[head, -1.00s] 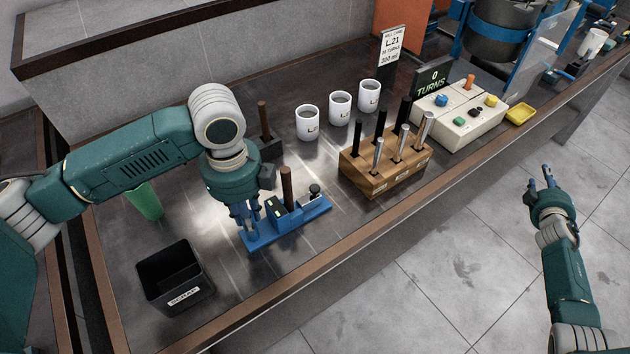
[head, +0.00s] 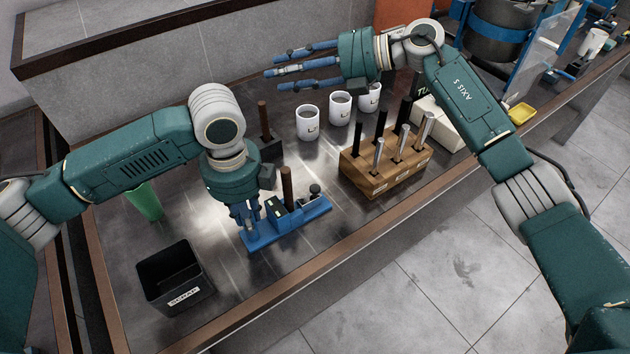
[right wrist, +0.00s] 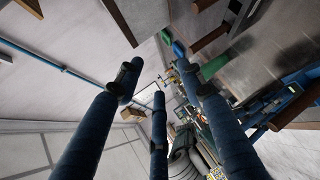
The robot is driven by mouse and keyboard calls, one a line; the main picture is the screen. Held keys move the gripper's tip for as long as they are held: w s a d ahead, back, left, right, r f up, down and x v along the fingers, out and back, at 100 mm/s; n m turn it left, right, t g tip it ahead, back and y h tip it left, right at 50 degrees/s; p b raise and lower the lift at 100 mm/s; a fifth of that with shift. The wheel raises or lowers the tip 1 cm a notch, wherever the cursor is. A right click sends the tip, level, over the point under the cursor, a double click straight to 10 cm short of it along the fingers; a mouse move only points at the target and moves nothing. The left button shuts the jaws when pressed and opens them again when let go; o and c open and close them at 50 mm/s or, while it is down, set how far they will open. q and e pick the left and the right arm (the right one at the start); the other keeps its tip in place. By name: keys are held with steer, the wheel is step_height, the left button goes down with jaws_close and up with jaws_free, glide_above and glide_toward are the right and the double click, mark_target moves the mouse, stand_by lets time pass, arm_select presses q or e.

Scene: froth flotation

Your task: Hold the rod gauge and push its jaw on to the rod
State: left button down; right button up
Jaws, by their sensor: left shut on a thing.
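The blue rod gauge (head: 312,211) lies on the bench in the head view. A brown rod (head: 287,188) stands upright in it. A dark knob (head: 315,189) tops its far right end. A small block with a dark face (head: 274,208) sits left of the rod; I cannot tell whether it touches the rod. My left gripper (head: 246,225) points down at the gauge's left end and is shut on it, its fingers partly hiding that end. My right gripper (head: 280,70) is above the back of the bench, its fingers spread and empty, also in the right wrist view (right wrist: 158,85).
White mugs (head: 339,108) stand behind the gauge. A wooden block (head: 372,183) of upright rods is to its right. A black scrap bin (head: 176,285) and a green cup (head: 146,203) are left. A dark holder (head: 268,149) with a brown rod stands behind. My right arm partly hides the control box (head: 440,125).

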steer(key=s+a+f+n+g+h, duration=0.2)
steer(key=s+a+n+g+h, duration=0.15)
steer(key=s, duration=0.25)
steer(key=n+h, duration=0.1)
steer(key=h, duration=1)
glide_above(315, 188)
step_height(315, 188, down, 6)
steer(key=shift+t, duration=0.35)
step_height(315, 188, down, 12)
steer(key=shift+r, duration=0.1)
